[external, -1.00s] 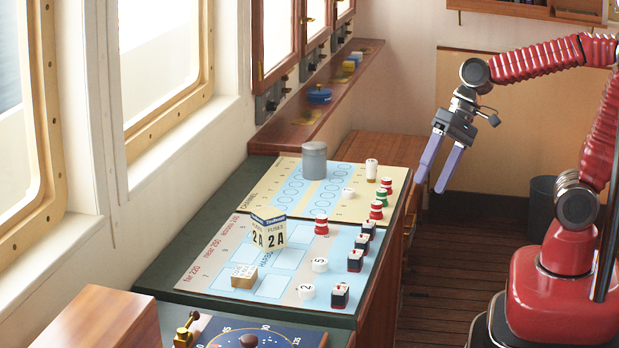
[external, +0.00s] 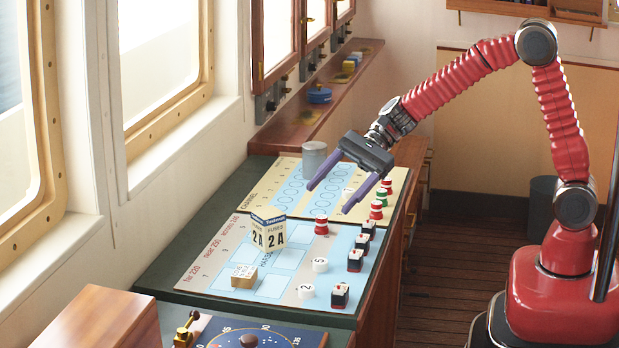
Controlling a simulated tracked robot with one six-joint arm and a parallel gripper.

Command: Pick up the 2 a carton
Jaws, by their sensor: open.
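A small wooden block (external: 244,276) lies just in front of the carton. A red-and-white piece (external: 321,224) stands to its right. White discs (external: 320,264) and several dark pieces (external: 355,260) line the right side. A grey cylinder (external: 314,160) stands behind.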

